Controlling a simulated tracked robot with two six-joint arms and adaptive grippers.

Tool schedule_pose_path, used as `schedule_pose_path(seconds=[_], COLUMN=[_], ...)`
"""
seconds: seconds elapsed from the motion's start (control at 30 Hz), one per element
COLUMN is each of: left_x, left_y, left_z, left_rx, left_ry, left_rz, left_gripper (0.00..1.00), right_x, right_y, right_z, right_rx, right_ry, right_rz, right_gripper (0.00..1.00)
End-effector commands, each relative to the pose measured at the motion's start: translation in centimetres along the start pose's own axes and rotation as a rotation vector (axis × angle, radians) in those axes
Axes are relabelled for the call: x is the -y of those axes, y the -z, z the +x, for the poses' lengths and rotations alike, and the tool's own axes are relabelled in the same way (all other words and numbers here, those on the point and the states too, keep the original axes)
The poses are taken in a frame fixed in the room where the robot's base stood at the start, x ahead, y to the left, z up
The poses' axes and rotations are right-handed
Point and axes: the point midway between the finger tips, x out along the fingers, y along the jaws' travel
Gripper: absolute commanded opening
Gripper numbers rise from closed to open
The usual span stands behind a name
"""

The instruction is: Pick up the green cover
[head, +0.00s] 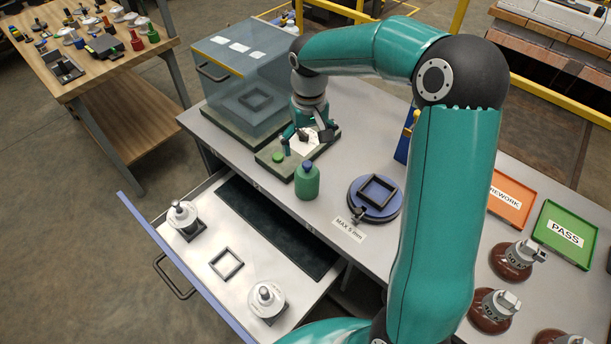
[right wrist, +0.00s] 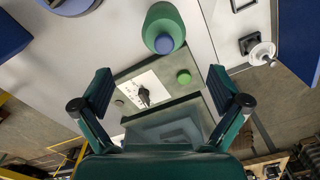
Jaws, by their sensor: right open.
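A small round green cover (head: 278,156) lies flat on a grey-green plate (head: 268,166) on the workbench. It also shows in the right wrist view (right wrist: 184,77), nearer the right-hand finger. My right gripper (head: 305,142) is open and empty above this plate, its fingers spread. In the right wrist view the gripper (right wrist: 160,79) has the cover and a white sheet (right wrist: 146,90) with a small dark piece between its fingers in the picture. The cover is apart from both fingers. My left gripper is not in view.
A green bottle (head: 307,181) stands close in front of the plate. A clear blue box (head: 236,75) stands behind it. A blue round stand (head: 376,207) holds a dark square frame. An open drawer (head: 186,262) holds two white insulators and another frame.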

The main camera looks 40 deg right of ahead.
Motion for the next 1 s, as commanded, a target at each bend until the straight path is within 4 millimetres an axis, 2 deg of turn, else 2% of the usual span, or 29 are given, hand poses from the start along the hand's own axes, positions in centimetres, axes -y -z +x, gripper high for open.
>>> schedule_pose_path(seconds=[0.1,0.3,0.57,0.83,1.0], left_x=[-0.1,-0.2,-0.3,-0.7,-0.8], left_y=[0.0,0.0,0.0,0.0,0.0], left_z=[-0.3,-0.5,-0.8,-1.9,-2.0], left_rx=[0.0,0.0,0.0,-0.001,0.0], left_ry=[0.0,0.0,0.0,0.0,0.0], left_rz=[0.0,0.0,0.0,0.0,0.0], left_gripper=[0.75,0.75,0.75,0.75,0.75], right_x=[-0.1,-0.2,-0.1,0.5,0.5], right_y=[-0.2,-0.1,-0.1,0.1,0.2], right_z=[2.8,6.2,7.8,11.4,12.6], right_rx=[0.008,0.004,0.002,0.005,0.002], right_ry=[0.0,0.001,0.001,0.002,0.002], right_rz=[0.003,0.005,0.005,0.006,0.006], right_gripper=[0.98,0.98,0.98,0.98,0.98])
